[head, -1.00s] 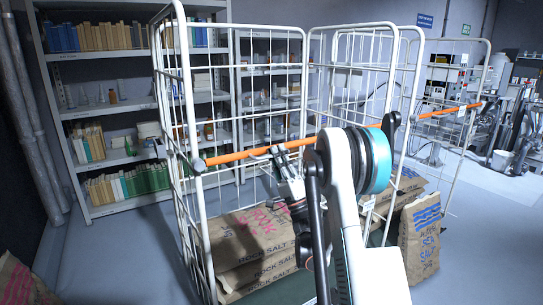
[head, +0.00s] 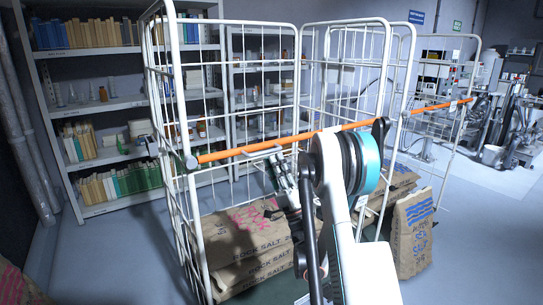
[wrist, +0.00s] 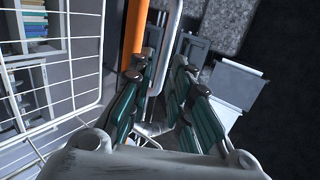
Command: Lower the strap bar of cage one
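The near roll cage (head: 205,235) has white wire sides. A grey fitting (head: 262,148) sits near the bar's middle. My gripper (head: 280,172) is just below it, in front of the cage, partly hidden by my arm. In the wrist view my gripper (wrist: 163,72) has its fingers apart, with a pale tube (wrist: 171,45) showing between them. The orange bar (wrist: 134,38) runs beside the left fingers; I cannot tell whether they touch.
Rock salt sacks (head: 245,240) are stacked in the near cage, and another sack (head: 413,230) stands upright at right. A second cage with an orange bar (head: 438,106) stands farther right. Shelves (head: 100,105) line the back left. Floor at right (head: 490,215) is clear.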

